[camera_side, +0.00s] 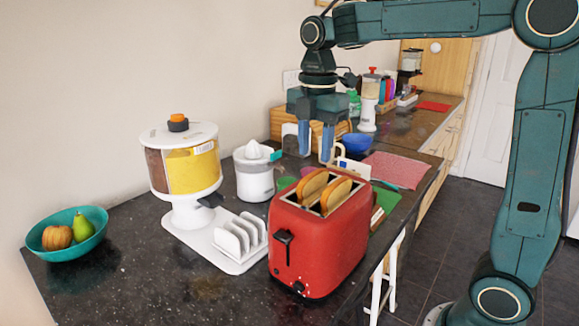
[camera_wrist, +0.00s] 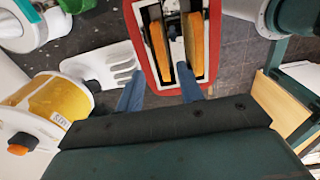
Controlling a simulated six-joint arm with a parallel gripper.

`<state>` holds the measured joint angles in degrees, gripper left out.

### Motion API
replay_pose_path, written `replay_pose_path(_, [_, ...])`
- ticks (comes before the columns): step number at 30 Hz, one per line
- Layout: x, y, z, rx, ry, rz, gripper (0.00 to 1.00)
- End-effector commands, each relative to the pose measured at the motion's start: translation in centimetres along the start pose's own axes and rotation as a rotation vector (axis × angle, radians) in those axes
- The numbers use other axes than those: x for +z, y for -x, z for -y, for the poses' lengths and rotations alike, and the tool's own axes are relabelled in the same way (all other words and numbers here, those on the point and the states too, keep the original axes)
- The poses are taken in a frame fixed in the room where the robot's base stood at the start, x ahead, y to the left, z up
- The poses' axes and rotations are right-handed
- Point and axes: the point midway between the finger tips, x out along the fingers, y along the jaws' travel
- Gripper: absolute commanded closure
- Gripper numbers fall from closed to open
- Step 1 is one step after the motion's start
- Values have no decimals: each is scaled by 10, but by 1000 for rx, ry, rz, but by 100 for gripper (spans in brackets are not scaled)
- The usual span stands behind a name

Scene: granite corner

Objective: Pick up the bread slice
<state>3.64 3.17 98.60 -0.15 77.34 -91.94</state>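Two bread slices stand upright in the slots of the red toaster (camera_side: 318,250), their tops showing above it. In the side view they are the left slice (camera_side: 313,185) and the right slice (camera_side: 336,194). The wrist view also shows the left slice (camera_wrist: 158,50) and the right slice (camera_wrist: 193,45). My gripper (camera_side: 315,156) is open and empty, its blue fingers pointing down above the toaster. The slices' lower parts are hidden in the slots.
A white toast rack (camera_side: 240,236) on a white tray stands left of the toaster. A cereal dispenser (camera_side: 182,170), a juicer (camera_side: 254,180) and a teal fruit bowl (camera_side: 98,240) are further left. A blue bowl (camera_side: 357,144) and a pink cloth (camera_side: 398,168) lie behind.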

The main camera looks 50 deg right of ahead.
Motion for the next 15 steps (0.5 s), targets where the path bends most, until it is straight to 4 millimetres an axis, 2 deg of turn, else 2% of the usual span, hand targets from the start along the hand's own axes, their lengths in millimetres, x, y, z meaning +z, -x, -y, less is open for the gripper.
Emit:
replay_pose_path(10, [3,-36,3,-3,0,0,63])
replay_pose_path(15, [3,-46,3,-1,0,0,63])
